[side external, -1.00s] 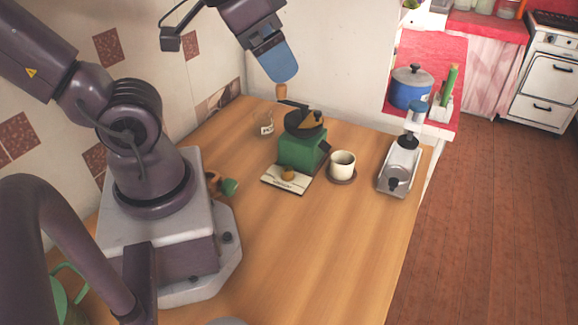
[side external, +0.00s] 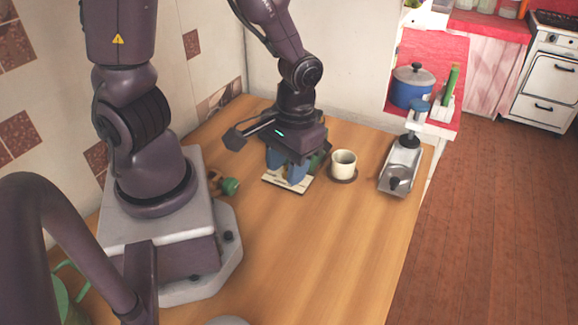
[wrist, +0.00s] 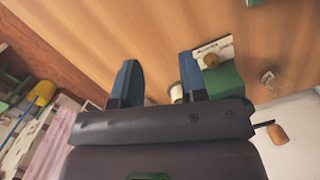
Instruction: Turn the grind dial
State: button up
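The grinder is a green box; in the side view only a sliver of its green body (side external: 318,160) shows behind my gripper. In the wrist view its green side (wrist: 226,80) and the wooden crank handle (wrist: 277,134) show. A tan round knob (wrist: 211,60), which looks like the dial, is over a white printed card (wrist: 207,47). The card also shows in the side view (side external: 302,187), where the knob is hidden. My gripper (side external: 286,174) is low over the card with its blue fingers apart. In the wrist view my gripper (wrist: 157,66) is open and empty, left of the knob.
A cream cup on a dark saucer (side external: 343,163) stands close right of my gripper. A metal device (side external: 400,165) stands at the counter's right edge. A small green-ended object (side external: 229,186) lies near my base. The front counter is clear.

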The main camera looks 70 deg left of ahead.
jog(key=w+a+f+n+t+y, duration=0.2)
jog(key=w+a+n+t+y, duration=0.15)
jog(key=a+n, duration=0.6)
jog(key=shift+g+y, duration=0.35)
jog(key=shift+g, duration=0.1)
jog(key=shift+x, duration=6.3)
jog(key=c, duration=0.6)
